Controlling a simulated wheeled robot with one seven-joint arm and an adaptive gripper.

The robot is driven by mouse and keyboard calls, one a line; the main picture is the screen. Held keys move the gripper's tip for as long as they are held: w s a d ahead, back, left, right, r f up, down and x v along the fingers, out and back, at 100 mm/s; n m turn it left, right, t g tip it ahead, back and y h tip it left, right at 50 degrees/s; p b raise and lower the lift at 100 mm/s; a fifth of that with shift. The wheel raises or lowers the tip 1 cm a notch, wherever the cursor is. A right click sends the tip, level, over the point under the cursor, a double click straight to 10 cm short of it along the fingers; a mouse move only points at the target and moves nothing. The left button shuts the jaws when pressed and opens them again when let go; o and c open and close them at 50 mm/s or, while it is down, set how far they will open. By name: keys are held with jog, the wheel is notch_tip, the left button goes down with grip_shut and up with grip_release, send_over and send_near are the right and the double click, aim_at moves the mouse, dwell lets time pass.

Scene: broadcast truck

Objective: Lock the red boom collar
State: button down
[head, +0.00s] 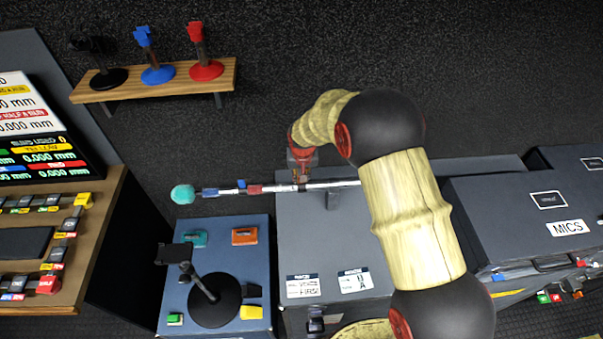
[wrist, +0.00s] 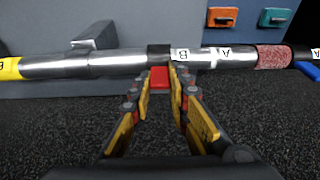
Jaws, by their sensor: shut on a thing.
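The boom pole (wrist: 120,62) runs across the wrist view, silver with labelled sections. A black collar band (wrist: 159,50) on it has a red tab (wrist: 160,78) pointing toward me. My gripper (wrist: 161,82) is shut on this red tab, its fingertips one on each side of it, close to the pole. In the head view my gripper (head: 301,172) is at the pole (head: 325,185), and my arm hides part of it. A red textured section (wrist: 273,57) lies farther right in the wrist view, and a blue tab (wrist: 309,70) is beyond it.
A support bracket (wrist: 95,38) holds the pole. A teal ball tip (head: 183,194) ends it. A blue-grey case (head: 260,280) carries a black stand (head: 214,312) below. A shelf (head: 155,83) with several stands is at upper left. The MICS case (head: 520,210) is at right.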

jog(key=shift+w, duration=0.1)
jog(key=c, duration=1.7)
grip_release()
jog(key=shift+r, duration=0.1)
jog(key=v, duration=1.2)
